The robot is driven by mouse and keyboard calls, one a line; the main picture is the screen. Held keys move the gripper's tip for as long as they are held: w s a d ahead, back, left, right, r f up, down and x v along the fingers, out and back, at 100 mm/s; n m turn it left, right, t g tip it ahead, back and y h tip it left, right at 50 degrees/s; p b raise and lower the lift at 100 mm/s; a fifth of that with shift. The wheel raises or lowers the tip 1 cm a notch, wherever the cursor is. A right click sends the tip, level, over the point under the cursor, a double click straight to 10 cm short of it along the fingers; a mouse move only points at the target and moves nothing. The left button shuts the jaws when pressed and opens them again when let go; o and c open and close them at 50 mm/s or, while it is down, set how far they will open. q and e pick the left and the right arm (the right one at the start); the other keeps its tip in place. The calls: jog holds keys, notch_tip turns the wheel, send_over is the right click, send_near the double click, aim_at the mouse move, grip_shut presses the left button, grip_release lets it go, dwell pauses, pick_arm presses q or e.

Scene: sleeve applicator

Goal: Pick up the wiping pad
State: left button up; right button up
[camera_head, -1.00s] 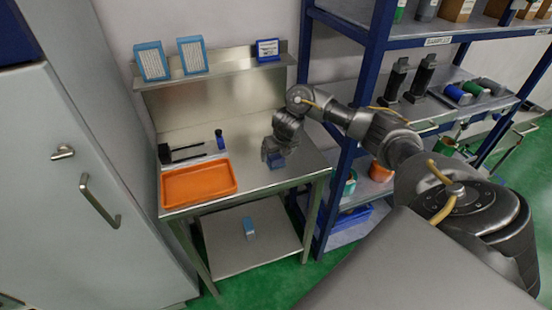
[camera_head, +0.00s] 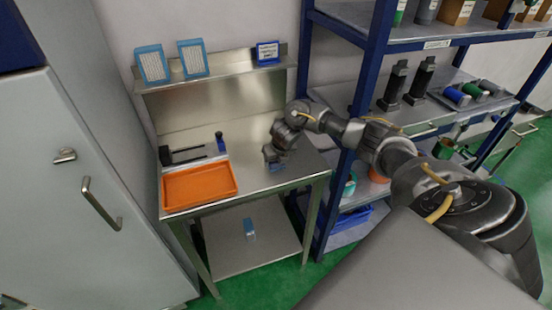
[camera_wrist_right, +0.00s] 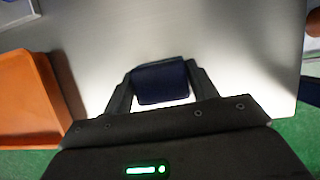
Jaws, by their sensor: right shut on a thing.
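The wiping pad (camera_wrist_right: 161,83) is a dark blue block between the two fingers of my right gripper in the right wrist view. My right gripper (camera_head: 274,160) is shut on it, over the right part of the steel table (camera_head: 250,192). In the head view a little of the blue pad (camera_head: 277,168) shows below the fingers; the rest is hidden by the gripper. I cannot tell whether the pad touches the tabletop. My left gripper is not in view.
An orange tray (camera_head: 200,186) sits on the table left of the gripper, with a small blue bottle (camera_head: 220,141) and dark tools behind it. A blue shelving rack (camera_head: 368,90) stands close on the right. A grey cabinet (camera_head: 80,210) stands at the left.

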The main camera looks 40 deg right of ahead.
jog(key=shift+r, duration=0.15)
jog(key=shift+r, duration=0.2)
notch_tip(320, 180, up, 2)
jog(key=shift+w+r+b, duration=0.1)
jog(key=shift+r+b, duration=0.05)
jog(key=shift+b, duration=0.8)
jog(key=s+a+r+p, duration=0.2)
jog(key=s+r, duration=0.3)
jog(key=s, duration=0.1)
jog(key=s+a+r+p, duration=0.2)
jog(key=s+r+p, duration=0.1)
jog(key=s+r, duration=0.2)
jog(key=shift+s+a, duration=0.3)
jog(key=shift+s, duration=0.95)
